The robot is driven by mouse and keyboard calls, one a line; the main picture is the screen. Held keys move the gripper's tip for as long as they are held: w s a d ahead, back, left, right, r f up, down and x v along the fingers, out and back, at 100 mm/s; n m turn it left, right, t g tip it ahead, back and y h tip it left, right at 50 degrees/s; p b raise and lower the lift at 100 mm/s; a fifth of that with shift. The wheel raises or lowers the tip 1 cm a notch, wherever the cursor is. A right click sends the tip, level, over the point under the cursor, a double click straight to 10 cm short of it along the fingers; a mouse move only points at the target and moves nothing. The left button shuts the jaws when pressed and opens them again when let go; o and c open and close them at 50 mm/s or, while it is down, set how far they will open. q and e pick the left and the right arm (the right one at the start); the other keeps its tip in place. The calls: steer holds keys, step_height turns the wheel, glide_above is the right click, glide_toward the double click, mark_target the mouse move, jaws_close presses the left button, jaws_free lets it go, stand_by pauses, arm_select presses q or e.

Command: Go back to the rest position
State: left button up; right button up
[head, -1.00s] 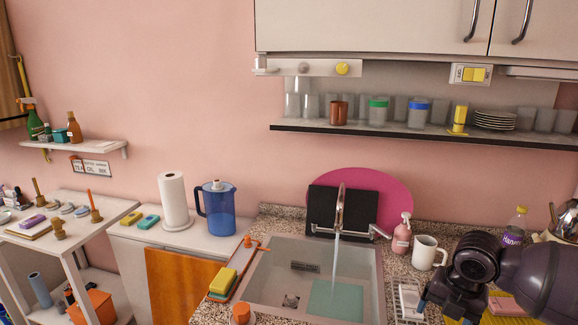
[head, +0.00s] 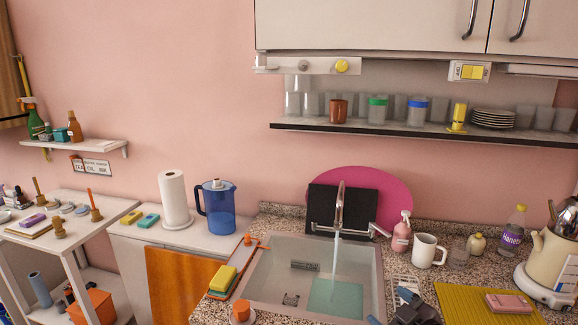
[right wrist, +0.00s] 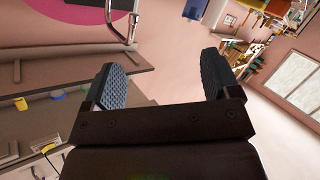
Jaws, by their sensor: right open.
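My right gripper (head: 408,308) shows only in part at the bottom edge of the head view, just right of the sink's front corner. In the right wrist view its two dark ridged fingers (right wrist: 163,82) stand wide apart with nothing between them. It is open and empty. Most of my right arm is out of the head view. My left gripper is not in view.
Water runs from the faucet (head: 340,210) into the sink (head: 268,285). A white mug (head: 424,251), a pink soap bottle (head: 401,236) and a cream kettle (head: 551,255) stand on the counter. A pink sponge (head: 508,303) lies on a yellow mat (head: 455,297). The shelf (head: 350,131) holds cups.

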steer(key=s+d+f+m+g+h, duration=0.1)
steer(key=s+d+f+m+h, duration=0.2)
steer(key=s+f, duration=0.7)
steer(key=s+d+f+m+g+h+b, duration=0.1)
steer(key=s+f+m, duration=0.4)
steer(key=s+f, duration=0.5)
steer(key=s+d+h, duration=0.1)
steer(key=s+d, duration=0.1)
steer(key=s, duration=0.1)
steer(key=shift+s+f+m+h, duration=0.2)
steer(key=shift+s+m+h, duration=0.1)
steer(key=shift+m+h, duration=0.1)
steer(key=shift+d, duration=0.1)
steer(key=shift+c, duration=0.4)
